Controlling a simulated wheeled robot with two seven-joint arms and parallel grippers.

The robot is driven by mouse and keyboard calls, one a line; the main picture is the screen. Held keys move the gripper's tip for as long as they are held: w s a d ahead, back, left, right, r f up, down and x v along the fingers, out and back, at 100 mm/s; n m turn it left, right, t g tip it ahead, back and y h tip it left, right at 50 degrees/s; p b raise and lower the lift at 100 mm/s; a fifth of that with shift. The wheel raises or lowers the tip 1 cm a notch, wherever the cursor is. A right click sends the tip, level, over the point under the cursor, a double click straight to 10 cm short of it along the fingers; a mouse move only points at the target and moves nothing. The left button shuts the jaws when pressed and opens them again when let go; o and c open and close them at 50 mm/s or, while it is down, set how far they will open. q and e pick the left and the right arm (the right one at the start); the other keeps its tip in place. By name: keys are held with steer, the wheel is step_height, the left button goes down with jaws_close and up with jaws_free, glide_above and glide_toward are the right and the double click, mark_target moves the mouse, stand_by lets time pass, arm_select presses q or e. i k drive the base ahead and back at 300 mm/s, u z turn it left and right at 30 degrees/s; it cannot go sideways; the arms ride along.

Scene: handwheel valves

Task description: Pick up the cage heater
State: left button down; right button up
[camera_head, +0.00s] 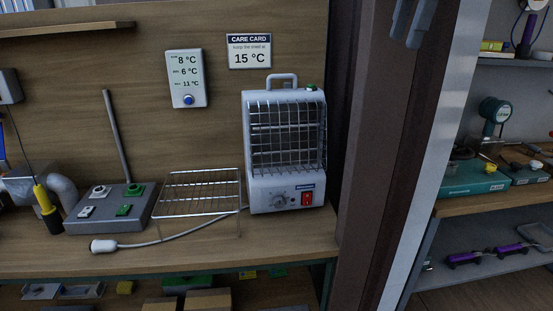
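The cage heater (286,150) stands upright on the wooden bench near its right end. It is pale grey with a wire grille, a top handle (282,79), a knob and a red switch on its lower front. My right gripper (405,42) shows at the top edge, to the right of the heater and apart from it. Its two grey fingers have a gap between them, with nothing seen in it. My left gripper is not in view.
A wire rack (201,190) stands just left of the heater, and a cord with a white plug (103,246) lies in front. A grey switch box (110,207) is further left. A dark post (385,150) rises between the bench and the right shelves (470,206).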

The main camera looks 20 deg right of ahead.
mark_target(282, 128)
steer(key=i, duration=1.25)
